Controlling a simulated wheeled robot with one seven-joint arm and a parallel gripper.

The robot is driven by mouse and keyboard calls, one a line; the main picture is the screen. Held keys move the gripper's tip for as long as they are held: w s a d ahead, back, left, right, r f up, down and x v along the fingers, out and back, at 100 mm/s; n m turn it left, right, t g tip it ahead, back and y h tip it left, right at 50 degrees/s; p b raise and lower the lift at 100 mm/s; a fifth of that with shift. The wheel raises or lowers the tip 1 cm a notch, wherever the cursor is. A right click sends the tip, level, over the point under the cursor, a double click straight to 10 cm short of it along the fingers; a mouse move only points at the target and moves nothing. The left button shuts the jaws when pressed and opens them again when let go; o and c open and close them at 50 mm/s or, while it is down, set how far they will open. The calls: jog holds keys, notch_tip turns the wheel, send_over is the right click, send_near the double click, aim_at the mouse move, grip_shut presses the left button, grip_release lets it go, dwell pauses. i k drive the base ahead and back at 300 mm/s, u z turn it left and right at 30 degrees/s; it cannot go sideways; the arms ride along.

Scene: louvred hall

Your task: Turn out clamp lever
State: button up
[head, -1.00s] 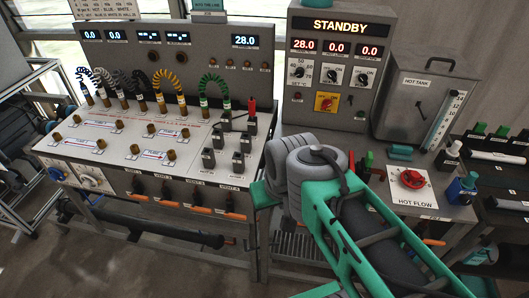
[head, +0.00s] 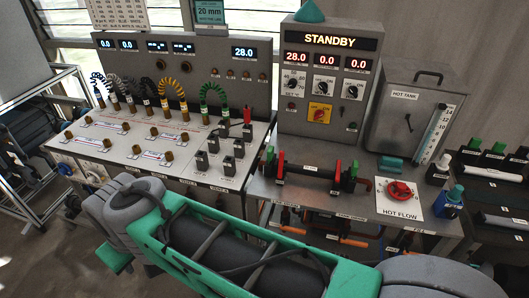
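Orange-handled levers (head: 352,241) show below the bench edge, partly behind my arm. My green and grey arm crosses the foreground. My gripper is out of view.
A STANDBY control box (head: 326,85) stands behind the tube. The hose panel (head: 165,150) is at left. A rack (head: 500,180) borders the right side.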

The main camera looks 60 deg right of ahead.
aim_at(282, 154)
jog(key=i, duration=0.95)
jog(key=z, duration=1.95)
